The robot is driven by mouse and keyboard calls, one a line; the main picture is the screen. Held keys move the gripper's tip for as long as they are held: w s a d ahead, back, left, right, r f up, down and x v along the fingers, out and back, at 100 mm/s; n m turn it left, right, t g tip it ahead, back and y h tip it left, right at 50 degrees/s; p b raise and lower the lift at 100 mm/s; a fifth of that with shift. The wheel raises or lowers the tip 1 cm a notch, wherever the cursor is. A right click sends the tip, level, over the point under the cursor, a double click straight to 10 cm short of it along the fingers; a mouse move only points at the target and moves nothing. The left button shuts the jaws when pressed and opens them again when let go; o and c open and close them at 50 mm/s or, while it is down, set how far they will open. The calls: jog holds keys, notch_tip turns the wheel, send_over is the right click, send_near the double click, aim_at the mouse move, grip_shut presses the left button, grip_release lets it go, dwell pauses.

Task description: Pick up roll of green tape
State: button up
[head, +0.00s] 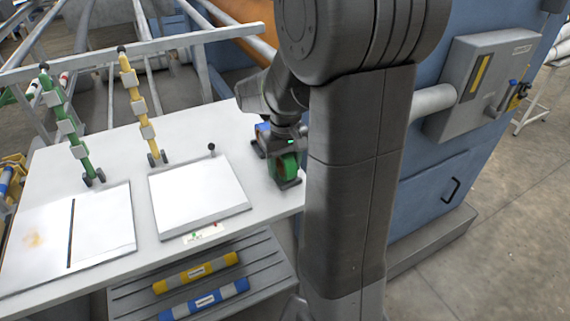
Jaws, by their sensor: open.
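The roll of green tape (286,166) stands on edge near the right end of the white table, its round side facing right of the camera. My gripper (279,165) is right at the roll, reaching down from above with dark finger parts beside it. It is open. Whether the fingers touch the roll cannot be told. My own arm hides the table to the right of the roll.
The white table (120,160) holds a white board (200,197) and a stained panel (30,245). A green stand (67,125) and a yellow stand (138,105) rise behind them. Yellow (196,272) and blue (205,299) rolls lie on a shelf below. A blue machine (435,170) stands right.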

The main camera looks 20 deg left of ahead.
jog(key=c, duration=1.1)
jog(key=shift+r, duration=5.05)
